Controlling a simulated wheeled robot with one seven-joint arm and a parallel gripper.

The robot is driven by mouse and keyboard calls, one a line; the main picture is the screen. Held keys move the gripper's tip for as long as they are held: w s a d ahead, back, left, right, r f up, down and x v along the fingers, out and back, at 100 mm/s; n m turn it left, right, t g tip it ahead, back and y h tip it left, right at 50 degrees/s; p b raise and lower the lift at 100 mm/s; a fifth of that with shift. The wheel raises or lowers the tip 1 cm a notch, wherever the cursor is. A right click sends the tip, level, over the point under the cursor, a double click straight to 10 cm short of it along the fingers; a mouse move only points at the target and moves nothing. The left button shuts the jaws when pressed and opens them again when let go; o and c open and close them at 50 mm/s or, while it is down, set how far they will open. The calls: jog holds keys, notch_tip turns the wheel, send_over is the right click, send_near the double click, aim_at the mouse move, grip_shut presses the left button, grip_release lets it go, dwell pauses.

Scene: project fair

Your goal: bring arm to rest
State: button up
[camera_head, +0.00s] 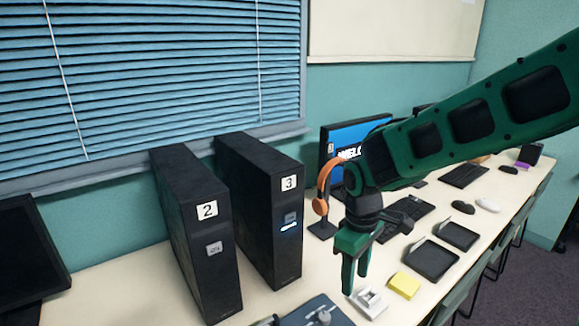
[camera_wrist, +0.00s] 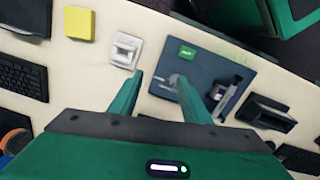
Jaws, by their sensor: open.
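My green arm reaches in from the right in the head view. My gripper (camera_head: 356,288) hangs pointing down above the table, fingers apart and empty. In the wrist view my gripper (camera_wrist: 168,92) shows two green fingers spread apart. Beyond them lies a dark blue-grey board (camera_wrist: 215,68) with a green label and small parts on it. The left finger lies between the board and a small white device (camera_wrist: 125,50) in that picture. I cannot tell how high the fingertips are above the table.
Two black computer towers, number 2 (camera_head: 208,255) and number 3 (camera_head: 287,235), stand left of my gripper. A headphone stand (camera_head: 322,228), a monitor (camera_head: 352,140), black trays (camera_head: 432,261) and a yellow block (camera_head: 404,285) are close by. The table's front edge (camera_head: 440,292) lies right.

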jog(key=s+d+r+m, duration=0.3)
jog(key=s+d+m, duration=0.15)
jog(key=d, duration=0.45)
jog(key=s+d+r+m, duration=0.2)
jog(key=s+d+m, duration=0.25)
jog(key=d, duration=0.45)
jog(key=s+d+m, duration=0.6)
jog(key=s, duration=0.6)
jog(key=shift+d+r+y, duration=0.3)
jog(key=shift+r, duration=0.05)
jog(key=shift+w, duration=0.1)
jog(key=shift+w+f, duration=0.25)
jog(key=shift+w, duration=0.25)
